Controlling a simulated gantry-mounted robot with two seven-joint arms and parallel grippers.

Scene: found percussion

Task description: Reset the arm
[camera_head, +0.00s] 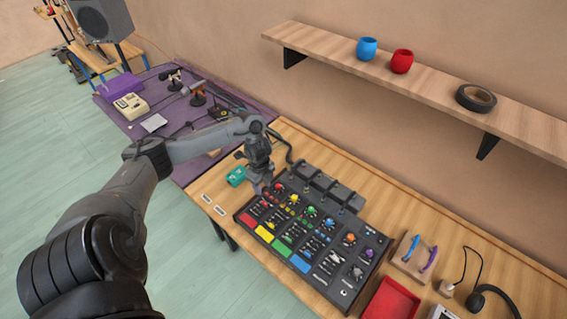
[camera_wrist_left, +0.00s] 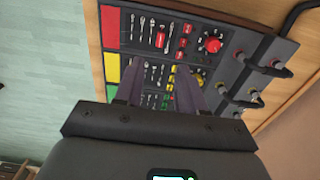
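My left arm comes in from the left in the head view. Its gripper (camera_head: 264,190) points down at the upper left part of a black mixer (camera_head: 318,233) with coloured pads, knobs and sliders. In the left wrist view the two fingers of the left gripper (camera_wrist_left: 160,78) stand apart with nothing between them. The mixer (camera_wrist_left: 140,42) lies beneath them, with a red knob (camera_wrist_left: 212,44) and a yellow knob close by. I cannot tell whether the fingertips touch it. My right gripper is in neither view.
A teal object (camera_head: 236,176) sits left of the mixer. A red tray (camera_head: 391,300), a rack with blue and purple handles (camera_head: 413,256) and headphones (camera_head: 492,300) are at the right. A wall shelf (camera_head: 430,83) holds a blue cup, a red cup and black tape. A purple-topped table (camera_head: 120,118) stands behind.

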